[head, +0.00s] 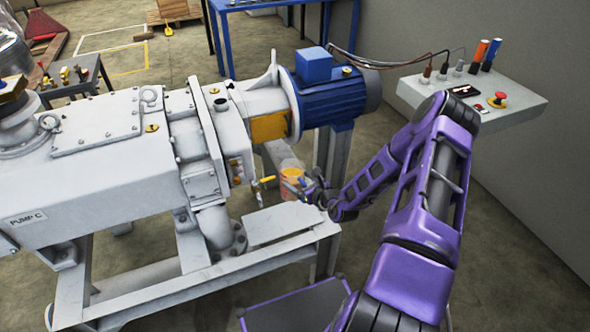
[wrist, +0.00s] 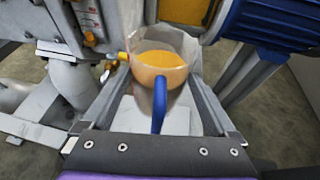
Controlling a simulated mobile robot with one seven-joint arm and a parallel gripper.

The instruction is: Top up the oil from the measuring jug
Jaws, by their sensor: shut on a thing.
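The clear measuring jug (head: 290,163) holds orange oil and has a blue handle (wrist: 159,105). It is beside the pump's end, under the blue motor, and looks roughly upright in the head view. In the wrist view the jug (wrist: 160,68) is in the middle, with oil in its lower part. A yellow-handled valve (head: 265,180) is close to the jug's left side.
A control box (head: 500,97) with a red stop button is on the wall at right. A blue bench (head: 262,4) stands behind. Floor is clear between motor and wall.

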